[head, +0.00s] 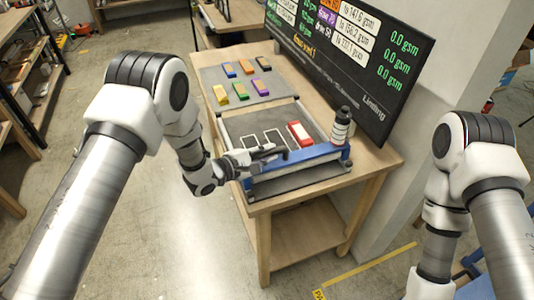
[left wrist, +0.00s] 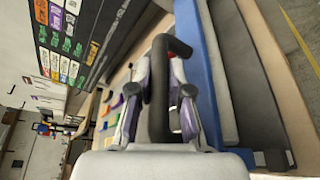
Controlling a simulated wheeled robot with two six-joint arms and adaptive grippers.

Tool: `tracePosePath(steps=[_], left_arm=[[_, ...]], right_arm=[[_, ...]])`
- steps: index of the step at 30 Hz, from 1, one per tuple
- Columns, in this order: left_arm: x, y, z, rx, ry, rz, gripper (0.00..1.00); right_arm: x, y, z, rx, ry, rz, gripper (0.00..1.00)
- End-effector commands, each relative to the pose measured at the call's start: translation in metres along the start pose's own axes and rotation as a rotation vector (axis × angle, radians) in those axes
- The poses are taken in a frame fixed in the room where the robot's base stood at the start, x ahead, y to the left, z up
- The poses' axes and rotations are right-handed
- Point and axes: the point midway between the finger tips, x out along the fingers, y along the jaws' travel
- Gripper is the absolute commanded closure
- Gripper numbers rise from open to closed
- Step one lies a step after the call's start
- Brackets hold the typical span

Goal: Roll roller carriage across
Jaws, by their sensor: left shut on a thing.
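The roller carriage (head: 310,155) is a blue beam lying across the near end of a grey press bed (head: 240,125) on a wooden table. A black and white upright cylinder (head: 341,130) stands at its right end. My left gripper (head: 270,155) is at the left part of the carriage, shut on its black handle. In the left wrist view, the black looped handle (left wrist: 160,75) passes between the fingers, with the blue beam (left wrist: 207,75) to the right. A red and white block (head: 300,133) sits on the bed beyond the carriage, beside white outlines. My right gripper is out of view.
Several coloured blocks (head: 240,91) lie on a grey mat (head: 217,75) behind the bed. A dark display screen (head: 350,60) stands along the table's right side. The table's lower shelf (head: 310,235) is empty. Open floor lies to the left.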

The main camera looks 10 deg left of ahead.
Motion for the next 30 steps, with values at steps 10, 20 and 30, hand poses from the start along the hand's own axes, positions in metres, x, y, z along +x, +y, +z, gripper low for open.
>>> tracePosePath(steps=[10,20,30], left_arm=[[0.000,-0.004,0.002,0.001,-0.005,-0.009,0.57],[-0.008,-0.002,0.000,-0.002,-0.001,-0.006,0.57],[-0.087,-0.002,0.002,-0.004,0.000,-0.005,0.57]], right_arm=[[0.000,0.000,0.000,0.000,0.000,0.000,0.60],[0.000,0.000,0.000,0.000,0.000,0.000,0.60],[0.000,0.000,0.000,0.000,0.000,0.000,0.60]])
